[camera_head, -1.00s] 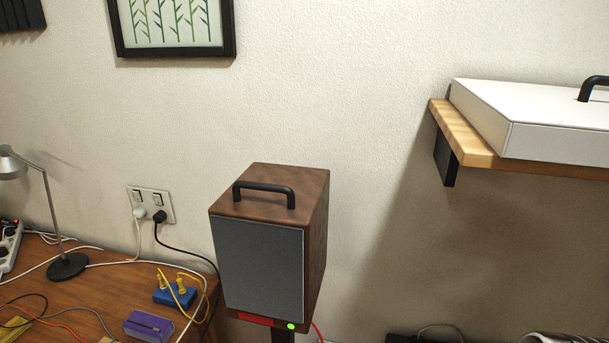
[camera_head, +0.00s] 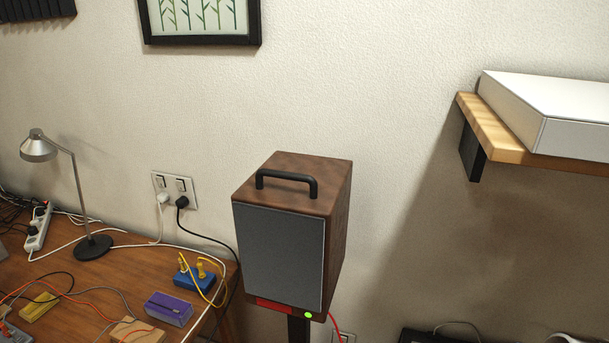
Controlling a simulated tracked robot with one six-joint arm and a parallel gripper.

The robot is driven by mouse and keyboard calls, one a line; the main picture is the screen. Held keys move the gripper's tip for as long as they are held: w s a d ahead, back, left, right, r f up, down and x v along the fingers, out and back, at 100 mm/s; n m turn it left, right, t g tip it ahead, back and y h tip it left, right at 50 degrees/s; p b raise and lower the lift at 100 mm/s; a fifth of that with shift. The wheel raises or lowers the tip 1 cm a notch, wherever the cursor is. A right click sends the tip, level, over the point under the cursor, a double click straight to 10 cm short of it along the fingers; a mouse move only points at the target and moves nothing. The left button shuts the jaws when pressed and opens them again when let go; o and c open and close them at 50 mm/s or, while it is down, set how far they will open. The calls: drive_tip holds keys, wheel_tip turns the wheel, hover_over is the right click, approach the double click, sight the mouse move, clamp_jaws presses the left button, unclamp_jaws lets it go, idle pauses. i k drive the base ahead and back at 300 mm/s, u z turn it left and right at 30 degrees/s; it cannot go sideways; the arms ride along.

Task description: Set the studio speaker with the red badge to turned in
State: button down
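The studio speaker (camera_head: 279,258) is a brown wooden box with a dark grey front panel. A black handle (camera_head: 287,180) is fixed on its top. A red badge (camera_head: 274,305) sits at the lower left of its front, and a bright green dot (camera_head: 308,315) is at the lower right. The speaker stands on a dark post (camera_head: 298,330). Its front faces toward me and a little to the left, and its right side also shows. My gripper is not in view.
A wooden desk (camera_head: 130,260) at left carries a lamp (camera_head: 93,246), a power strip (camera_head: 40,228), a purple box (camera_head: 168,309), a blue block (camera_head: 194,281) and loose cables. A shelf (camera_head: 490,130) with a white case (camera_head: 545,108) juts from the wall at upper right. A red cable (camera_head: 336,328) hangs behind the speaker.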

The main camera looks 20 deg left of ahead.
sight(291, 216)
drive_tip(key=z, duration=0.45)
drive_tip(key=k, duration=1.3)
drive_tip(key=u, duration=0.95)
drive_tip(key=i, duration=0.75)
drive_tip(key=u, duration=0.05)
